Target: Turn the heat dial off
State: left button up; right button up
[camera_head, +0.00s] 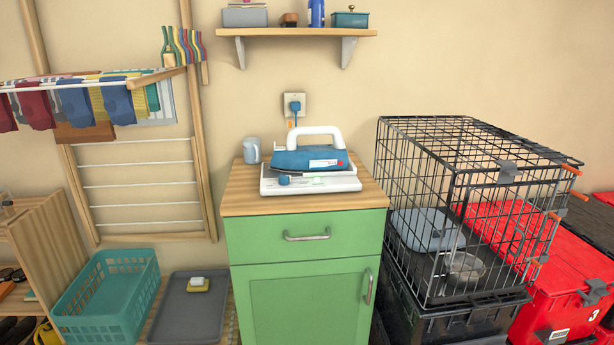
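A blue iron (305,160) with a white handle rests on a white base (341,183) on top of the green cabinet (304,241). A small blue knob (284,180), which looks like the heat dial, is on the front of the base, left of its middle. Its setting is too small to read. A blue plug (295,107) sits in the wall outlet above the iron. Neither of my grippers is in view.
A grey mug (252,151) stands left of the iron. A black wire crate (440,210) on a dark tote and red totes (566,270) are at the right. A drying rack (140,165), teal basket (108,295) and grey tray (188,312) are at the left. A shelf (297,32) hangs above.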

aim_at(283, 179)
jog(key=z, duration=0.25)
jog(key=k, duration=0.35)
jog(key=u, duration=1.35)
jog(key=i, duration=0.9)
jog(key=z, duration=0.1)
